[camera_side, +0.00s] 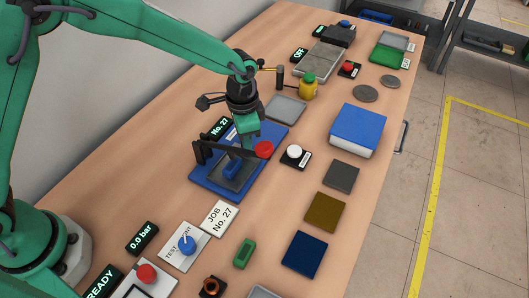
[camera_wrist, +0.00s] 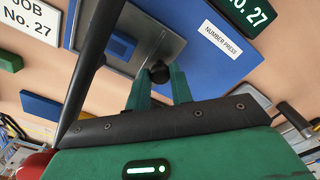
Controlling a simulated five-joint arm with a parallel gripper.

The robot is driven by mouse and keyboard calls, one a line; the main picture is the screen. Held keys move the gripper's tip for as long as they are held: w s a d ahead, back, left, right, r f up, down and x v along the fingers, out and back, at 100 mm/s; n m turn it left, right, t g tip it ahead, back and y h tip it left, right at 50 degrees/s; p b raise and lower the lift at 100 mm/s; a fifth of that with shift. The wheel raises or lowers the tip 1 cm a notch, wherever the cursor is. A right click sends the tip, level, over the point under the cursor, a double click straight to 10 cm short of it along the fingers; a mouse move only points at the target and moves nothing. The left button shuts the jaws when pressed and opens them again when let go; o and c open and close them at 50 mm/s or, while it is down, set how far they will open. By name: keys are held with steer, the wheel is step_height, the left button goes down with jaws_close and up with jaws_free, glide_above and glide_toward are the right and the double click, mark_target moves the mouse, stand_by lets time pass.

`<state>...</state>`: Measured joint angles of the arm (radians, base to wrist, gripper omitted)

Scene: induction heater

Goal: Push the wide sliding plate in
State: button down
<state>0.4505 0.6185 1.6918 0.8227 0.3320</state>
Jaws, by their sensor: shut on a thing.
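The number press has a blue base (camera_side: 272,137), also large in the wrist view (camera_wrist: 205,75). A grey plate (camera_wrist: 168,38) lies on it, with a round black knob (camera_wrist: 159,71) near its edge. My gripper (camera_wrist: 159,84) is shut on this knob, one green finger on each side. In the side view my gripper (camera_side: 250,138) reaches down over the press, behind its black lever, and hides the knob. The grey plate (camera_side: 243,180) shows partly there, below the lever. I cannot tell how far the plate is in.
The press's black lever (camera_side: 228,149) with a red ball (camera_side: 263,149) runs close in front of my gripper. A white button (camera_side: 294,151) stands to the right. A yellow bottle with a green top (camera_side: 308,89) is behind. Several flat plates lie at the right.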

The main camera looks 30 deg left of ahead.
steer(key=shift+s+d, duration=0.1)
steer(key=shift+s, duration=0.2)
steer(key=c, duration=1.2)
jaws_free()
steer(key=shift+w, duration=0.1)
steer(key=shift+c, duration=0.2)
steer(key=shift+r, duration=0.15)
step_height(320, 180, up, 7)
steer(key=shift+r, duration=0.35)
